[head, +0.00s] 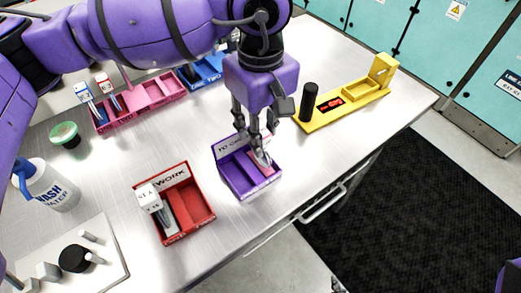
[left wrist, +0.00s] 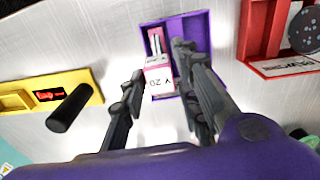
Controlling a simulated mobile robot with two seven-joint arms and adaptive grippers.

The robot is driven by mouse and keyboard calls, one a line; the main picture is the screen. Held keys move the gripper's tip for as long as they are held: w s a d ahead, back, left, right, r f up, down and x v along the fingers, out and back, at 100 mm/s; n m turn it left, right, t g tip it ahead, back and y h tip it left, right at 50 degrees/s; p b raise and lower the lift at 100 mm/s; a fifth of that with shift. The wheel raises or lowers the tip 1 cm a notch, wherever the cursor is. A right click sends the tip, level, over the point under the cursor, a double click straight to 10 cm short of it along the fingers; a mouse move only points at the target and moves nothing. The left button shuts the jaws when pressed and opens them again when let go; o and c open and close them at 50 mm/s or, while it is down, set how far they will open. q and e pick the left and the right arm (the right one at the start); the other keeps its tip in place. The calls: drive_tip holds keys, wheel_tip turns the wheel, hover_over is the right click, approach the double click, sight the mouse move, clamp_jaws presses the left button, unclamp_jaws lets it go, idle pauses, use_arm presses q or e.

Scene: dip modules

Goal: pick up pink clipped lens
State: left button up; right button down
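In the head view a pink and grey part of the lens (head: 265,166) shows in the purple tray (head: 246,196), partly hidden by my fingers. My left gripper (head: 255,143) points down over the tray. In the left wrist view its fingers (left wrist: 160,95) are apart, one on each side of the labelled end, with no clear contact visible. A dark tip at the bottom edge, probably my right gripper (head: 338,286), barely shows.
A red tray (head: 206,212) with a labelled clip stands left of the purple tray. A yellow fixture (head: 350,108) with a black post stands to the right. Pink (head: 158,92) and blue (head: 208,70) trays are behind. A wash bottle (head: 50,185) and white board (head: 108,262) are at left.

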use_arm(q)
drive_tip(key=shift+f, duration=3.5)
clamp_jaws()
